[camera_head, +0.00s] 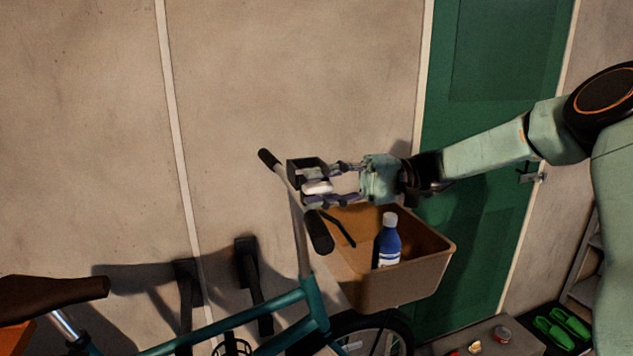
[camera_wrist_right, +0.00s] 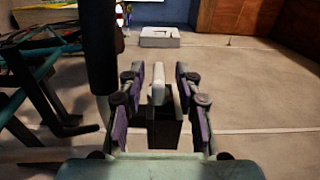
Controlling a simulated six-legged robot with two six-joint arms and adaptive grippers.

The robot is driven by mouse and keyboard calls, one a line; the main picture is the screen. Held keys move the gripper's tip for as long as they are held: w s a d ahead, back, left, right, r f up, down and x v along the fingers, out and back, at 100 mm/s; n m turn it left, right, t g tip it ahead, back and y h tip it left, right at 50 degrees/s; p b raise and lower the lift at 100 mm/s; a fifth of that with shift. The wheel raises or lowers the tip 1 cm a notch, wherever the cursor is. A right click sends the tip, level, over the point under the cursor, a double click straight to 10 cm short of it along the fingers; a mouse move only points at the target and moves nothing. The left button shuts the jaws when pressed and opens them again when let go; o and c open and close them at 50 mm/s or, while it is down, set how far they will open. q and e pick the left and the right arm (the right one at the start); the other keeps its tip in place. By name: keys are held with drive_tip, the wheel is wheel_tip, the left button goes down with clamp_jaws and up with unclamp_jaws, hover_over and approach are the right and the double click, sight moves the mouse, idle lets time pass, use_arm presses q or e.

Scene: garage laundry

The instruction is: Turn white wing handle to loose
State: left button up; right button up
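The white wing handle (camera_head: 318,187) sits by a dark block (camera_head: 304,168) at the top of the bicycle's handlebar stem. In the right wrist view the white handle (camera_wrist_right: 158,78) stands upright in front of the dark block (camera_wrist_right: 164,128). My right gripper (camera_head: 330,186) reaches in from the right, its fingers either side of the handle. In the wrist view the right gripper (camera_wrist_right: 156,92) is open, with a visible gap between each finger and the handle. My left gripper is not in view.
A brown basket (camera_head: 402,284) holding a blue bottle (camera_head: 387,244) hangs below my right gripper. Black handlebar grips (camera_head: 319,232) are close to the fingers. The bicycle's teal frame (camera_head: 272,303) runs to the lower left. A green door (camera_head: 470,190) stands behind my right arm.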

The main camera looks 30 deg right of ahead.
drive_tip(key=shift+s+a, duration=0.1)
drive_tip(key=shift+a, duration=0.2)
drive_tip(key=shift+w+f, duration=0.15)
drive_tip(key=shift+w, duration=0.3)
drive_tip(key=shift+c, duration=1)
drive_tip(key=shift+s+a, duration=0.1)
drive_tip(key=shift+s, duration=0.15)
drive_tip(key=c, duration=0.4)
clamp_jaws()
